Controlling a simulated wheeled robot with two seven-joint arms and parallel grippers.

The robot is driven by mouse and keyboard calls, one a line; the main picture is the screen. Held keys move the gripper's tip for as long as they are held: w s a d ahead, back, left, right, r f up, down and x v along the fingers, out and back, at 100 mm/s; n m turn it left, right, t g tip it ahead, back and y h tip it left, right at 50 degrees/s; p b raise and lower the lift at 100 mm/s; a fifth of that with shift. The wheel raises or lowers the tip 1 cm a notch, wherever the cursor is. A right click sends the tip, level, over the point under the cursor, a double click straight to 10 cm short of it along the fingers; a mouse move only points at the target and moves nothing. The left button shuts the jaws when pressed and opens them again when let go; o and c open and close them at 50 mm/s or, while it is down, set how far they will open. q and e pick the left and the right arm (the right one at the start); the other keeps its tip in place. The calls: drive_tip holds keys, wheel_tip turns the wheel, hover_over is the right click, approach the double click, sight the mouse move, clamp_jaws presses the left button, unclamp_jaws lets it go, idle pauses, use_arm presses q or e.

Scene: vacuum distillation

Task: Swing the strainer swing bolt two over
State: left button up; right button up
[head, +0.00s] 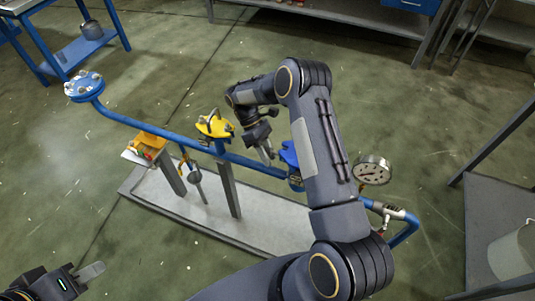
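A blue pipe run (150,129) stands on posts over a grey base plate. A yellow fitting (214,125) sits on top of the pipe, and a blue fitting (290,154) sits further right, partly hidden by my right arm. I cannot make out which part is the strainer or its second swing bolt. My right gripper (266,153) points down between the yellow and blue fittings, close to the pipe; contact and finger opening are unclear. My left gripper (92,272) is at the bottom left, away from the pipe, with its finger opening unclear.
A round blue flange with several bolts (84,87) ends the pipe at the left. An orange-yellow box (149,145) stands beside the pipe. A pressure gauge (372,170) is right of my arm.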

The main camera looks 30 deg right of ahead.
drive_tip(key=shift+r, duration=0.1)
drive_tip(key=v, duration=0.7)
drive_tip(key=shift+w+r+b, duration=0.2)
drive_tip(key=shift+w+b, duration=0.05)
drive_tip(key=shift+b, duration=0.1)
